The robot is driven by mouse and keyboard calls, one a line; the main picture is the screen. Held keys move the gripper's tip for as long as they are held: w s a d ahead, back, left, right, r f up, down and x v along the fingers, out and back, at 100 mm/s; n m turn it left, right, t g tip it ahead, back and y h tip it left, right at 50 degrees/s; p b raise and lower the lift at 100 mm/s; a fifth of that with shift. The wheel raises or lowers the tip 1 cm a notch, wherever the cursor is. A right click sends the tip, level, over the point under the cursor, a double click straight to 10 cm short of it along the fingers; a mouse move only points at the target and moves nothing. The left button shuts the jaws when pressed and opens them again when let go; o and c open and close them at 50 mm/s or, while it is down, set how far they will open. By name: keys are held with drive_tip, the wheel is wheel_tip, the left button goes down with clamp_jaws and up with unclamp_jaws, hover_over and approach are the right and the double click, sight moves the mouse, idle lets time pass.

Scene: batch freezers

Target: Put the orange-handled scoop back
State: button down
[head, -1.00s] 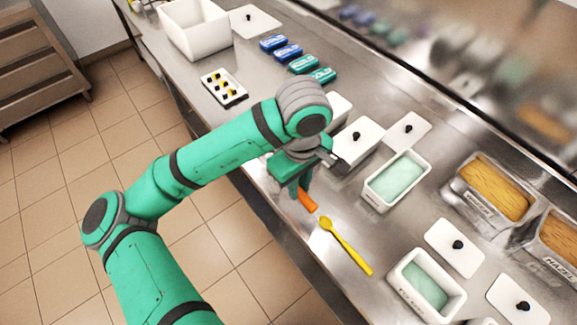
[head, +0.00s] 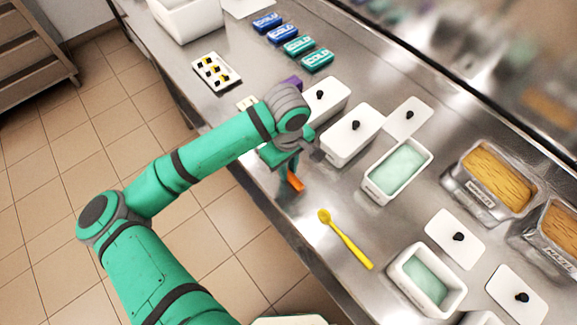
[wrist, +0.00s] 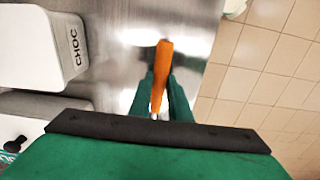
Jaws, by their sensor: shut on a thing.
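My gripper (head: 292,166) is shut on the orange-handled scoop (head: 296,181), above the steel counter near its front edge. In the wrist view, the orange handle (wrist: 162,68) points away from my gripper, between the two green fingers (wrist: 160,95). The scoop's other end is hidden by my gripper, and its bowl cannot be made out. A yellow scoop or spoon (head: 346,241) lies on the counter to the lower right of the held one.
Lidded white tubs (head: 352,137) stand behind my gripper, one marked CHOC (wrist: 62,45) in the wrist view. Open tubs of pale green (head: 397,172) stand to the right. Cold packs (head: 300,46) and a small tray (head: 216,72) are farther up. Counter around the yellow scoop is bare.

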drive_tip(key=shift+a, duration=0.15)
drive_tip(key=shift+s+f, duration=0.1)
drive_tip(key=shift+f, duration=0.15)
drive_tip(key=c, duration=1.6)
unclamp_jaws()
drive_tip(key=shift+c, duration=0.2)
drive_tip(key=shift+r, duration=0.1)
wheel_tip(320, 180, up, 12)
drive_tip(key=shift+s+r, duration=0.1)
